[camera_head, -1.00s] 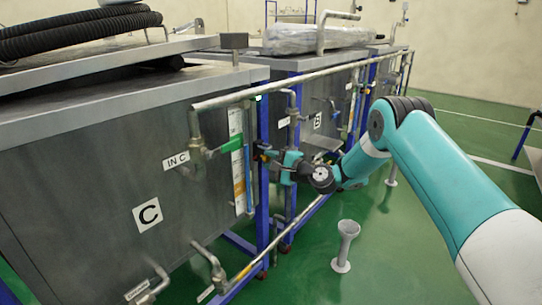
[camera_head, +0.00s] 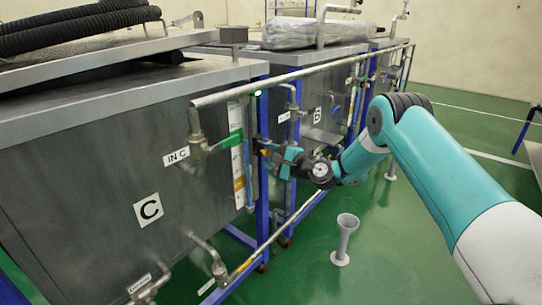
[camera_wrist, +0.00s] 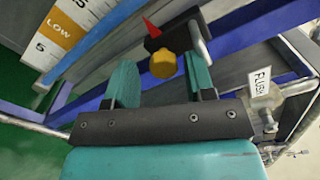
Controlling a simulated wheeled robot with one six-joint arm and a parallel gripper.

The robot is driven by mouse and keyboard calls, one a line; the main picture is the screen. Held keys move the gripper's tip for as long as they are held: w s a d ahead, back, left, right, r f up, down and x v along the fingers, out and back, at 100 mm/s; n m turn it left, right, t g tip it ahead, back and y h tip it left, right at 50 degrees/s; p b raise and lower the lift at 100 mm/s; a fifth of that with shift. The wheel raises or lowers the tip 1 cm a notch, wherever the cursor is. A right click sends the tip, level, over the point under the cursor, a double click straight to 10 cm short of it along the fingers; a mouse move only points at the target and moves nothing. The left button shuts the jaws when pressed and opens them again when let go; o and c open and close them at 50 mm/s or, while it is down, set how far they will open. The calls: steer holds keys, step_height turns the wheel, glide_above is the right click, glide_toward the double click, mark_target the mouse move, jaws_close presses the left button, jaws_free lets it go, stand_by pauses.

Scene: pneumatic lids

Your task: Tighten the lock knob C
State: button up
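A yellow-orange knob (camera_wrist: 163,64) on a dark bracket shows in the wrist view, with a red pointed piece (camera_wrist: 151,27) above it. My gripper (camera_wrist: 158,76) is open, with its two teal fingers apart. The knob appears between the fingers, closer to the right one. I cannot tell whether it is deep enough to lie between the fingertips or touches the right finger. In the head view my gripper (camera_head: 270,150) is at the blue frame beside tank C (camera_head: 90,170). The knob is too small to make out there.
A level scale (camera_wrist: 62,35) marked LOW stands left in the wrist view, and a pipe tagged FLUSH (camera_wrist: 262,82) is at right. A long pipe (camera_head: 300,70) runs above my gripper in the head view. A grey funnel stand (camera_head: 344,240) stands on the clear green floor.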

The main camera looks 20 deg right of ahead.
steer(key=shift+r, duration=0.2)
steer(key=n+b, duration=0.5)
steer(key=n, duration=0.2)
steer(key=n+b, duration=0.6)
steer(key=n, duration=0.2)
steer(key=n+b, duration=0.6)
steer(key=n, duration=0.1)
steer(key=shift+f+n, duration=0.4)
steer(key=p+v, duration=0.1)
steer(key=v, duration=1.7)
steer(key=s+a+n+g, duration=0.2)
steer(key=s+a+g, duration=0.9)
steer(key=s+a, duration=0.5)
steer(key=shift+a+r+h, duration=0.25)
steer(key=shift+a+h, duration=0.15)
steer(key=shift+a, duration=0.75)
